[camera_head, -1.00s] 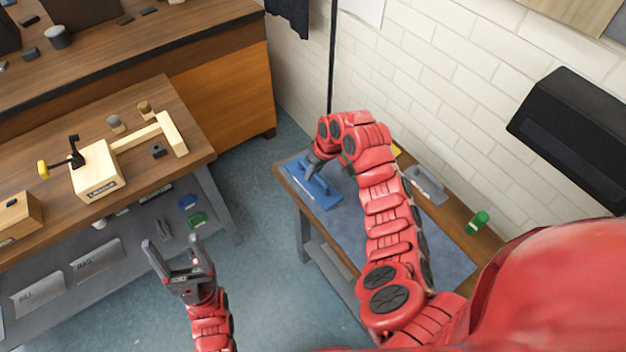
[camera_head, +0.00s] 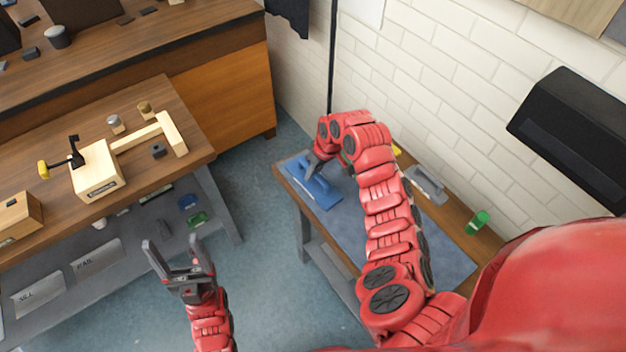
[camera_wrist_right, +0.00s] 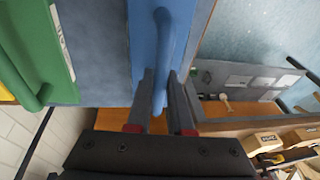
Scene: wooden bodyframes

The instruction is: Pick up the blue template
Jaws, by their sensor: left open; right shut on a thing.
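The blue template (camera_head: 322,190) lies on the grey-blue mat at the far left end of the small bench in the head view. It is a flat blue plate with a raised handle bar, and it also shows in the right wrist view (camera_wrist_right: 180,22). My right gripper (camera_wrist_right: 161,95) is shut on the blue template, with its fingers on either side of the handle. In the head view the right arm hides part of the fingers.
A grey tool (camera_head: 428,186) and a green cylinder (camera_head: 479,222) stand on the bench's right side near the brick wall. A green template (camera_wrist_right: 32,50) lies beside the blue one. The workbench (camera_head: 190,155) at left holds wooden parts (camera_head: 97,172).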

